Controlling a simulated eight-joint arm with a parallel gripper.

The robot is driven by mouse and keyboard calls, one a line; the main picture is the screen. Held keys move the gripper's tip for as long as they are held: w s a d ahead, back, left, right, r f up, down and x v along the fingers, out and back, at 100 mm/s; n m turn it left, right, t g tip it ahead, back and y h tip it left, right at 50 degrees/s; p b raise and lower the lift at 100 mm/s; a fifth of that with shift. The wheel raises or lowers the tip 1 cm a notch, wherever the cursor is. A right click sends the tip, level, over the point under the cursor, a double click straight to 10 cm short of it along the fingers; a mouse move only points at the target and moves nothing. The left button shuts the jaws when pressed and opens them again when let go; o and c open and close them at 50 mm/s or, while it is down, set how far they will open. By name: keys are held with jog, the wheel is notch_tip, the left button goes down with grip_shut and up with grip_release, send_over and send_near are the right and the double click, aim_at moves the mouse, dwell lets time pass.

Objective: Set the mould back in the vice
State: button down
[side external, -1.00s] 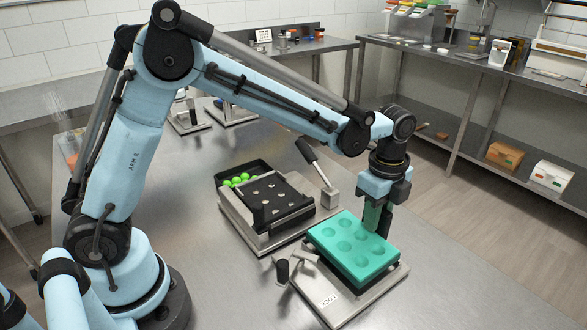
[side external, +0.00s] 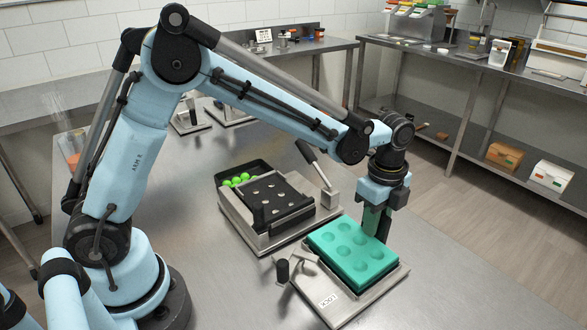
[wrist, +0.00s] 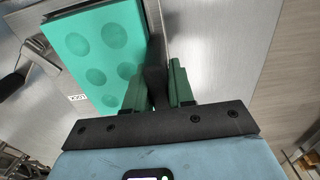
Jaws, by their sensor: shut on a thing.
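The teal mould (side external: 352,250), a block with several round cavities in its top, is over the vice (side external: 308,287), a flat metal base with a black-knobbed lever (side external: 283,270) at its left. My gripper (side external: 376,222) is at the mould's far right edge, its green fingers pointing down. In the wrist view the mould (wrist: 103,28) lies left of my gripper (wrist: 157,88), whose fingers are closed on a dark part at the mould's edge. I cannot tell whether the mould's underside touches the vice. The side of the mould facing away is hidden.
A metal fixture with a black perforated plate (side external: 285,212) and a raised lever (side external: 318,172) stands close behind the vice. A black tray of green balls (side external: 240,180) is at its back. The steel table (side external: 430,295) is clear at the right.

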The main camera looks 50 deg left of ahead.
jog(key=shift+f, duration=0.25)
jog(key=c, duration=0.9)
grip_release()
jog(key=shift+r, duration=0.1)
notch_tip(320, 180, up, 12)
jog(key=s+a+f+n+t, duration=0.1)
jog(key=s+a+n+t, duration=0.1)
jog(key=n, duration=0.4)
jog(key=s+a+n+t, duration=0.2)
jog(key=s+a+n, duration=0.3)
jog(key=s+n, duration=0.1)
jog(key=s+a+f+n+t, duration=0.1)
jog(key=s+a+n+t, duration=0.2)
jog(key=s+n, duration=0.3)
jog(key=shift+s+a+f, duration=0.15)
jog(key=shift+a+f, duration=0.2)
jog(key=shift+a, duration=0.4)
